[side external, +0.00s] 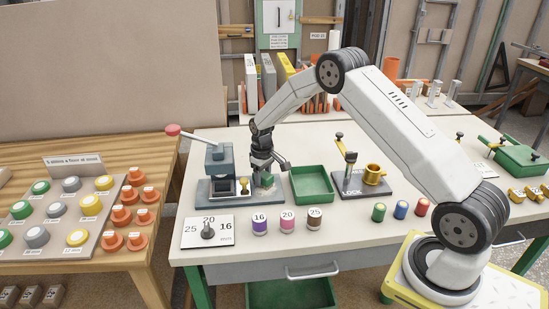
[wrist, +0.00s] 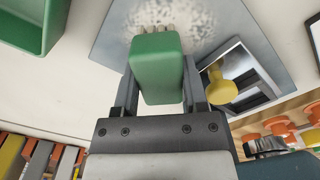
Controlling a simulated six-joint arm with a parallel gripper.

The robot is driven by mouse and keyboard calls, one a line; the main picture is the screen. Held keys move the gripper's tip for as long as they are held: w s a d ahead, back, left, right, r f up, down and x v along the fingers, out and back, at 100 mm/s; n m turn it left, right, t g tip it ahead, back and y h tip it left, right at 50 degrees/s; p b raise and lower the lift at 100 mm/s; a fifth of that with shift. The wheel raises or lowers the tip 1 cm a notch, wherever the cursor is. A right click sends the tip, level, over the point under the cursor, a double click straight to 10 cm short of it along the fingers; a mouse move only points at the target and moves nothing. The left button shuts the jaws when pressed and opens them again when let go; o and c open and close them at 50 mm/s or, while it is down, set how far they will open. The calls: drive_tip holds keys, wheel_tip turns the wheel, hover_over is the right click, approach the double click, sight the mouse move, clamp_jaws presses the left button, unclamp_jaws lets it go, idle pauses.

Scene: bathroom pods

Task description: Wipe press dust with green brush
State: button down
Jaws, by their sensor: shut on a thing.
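My gripper (side external: 264,165) is shut on the green brush (wrist: 157,68), low beside the press (side external: 217,160). In the wrist view the brush sits between both fingers (wrist: 160,88), its pale bristles toward the press's grey base plate (wrist: 112,45). A whitish speckled patch of dust (wrist: 195,20) lies on that plate at the bristle tips. I cannot tell whether the bristles touch it. In the side view the brush (side external: 267,181) is small and partly covered by my gripper. A square metal frame with a yellow knob (wrist: 222,88) is right of the brush in the wrist view.
A green tray (side external: 312,195) is right of the press. A dial card (side external: 207,231) and several labelled jars (side external: 287,221) stand along the front. A holder with a brass cup (side external: 373,174) is further right. The press lever's red knob (side external: 173,130) sticks out left.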

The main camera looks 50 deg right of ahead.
sight(271, 197)
drive_tip(key=shift+s+a, duration=2.15)
drive_tip(key=shift+s+d, duration=0.2)
drive_tip(key=shift+d, duration=0.25)
drive_tip(key=shift+w+d, duration=2.65)
drive_tip(key=shift+s+d, duration=0.25)
drive_tip(key=shift+d, duration=0.05)
drive_tip(key=shift+s+a, duration=2.8)
wheel_tip(271, 197, up, 8)
drive_tip(key=shift+s+d, duration=0.1)
drive_tip(key=shift+d, duration=0.05)
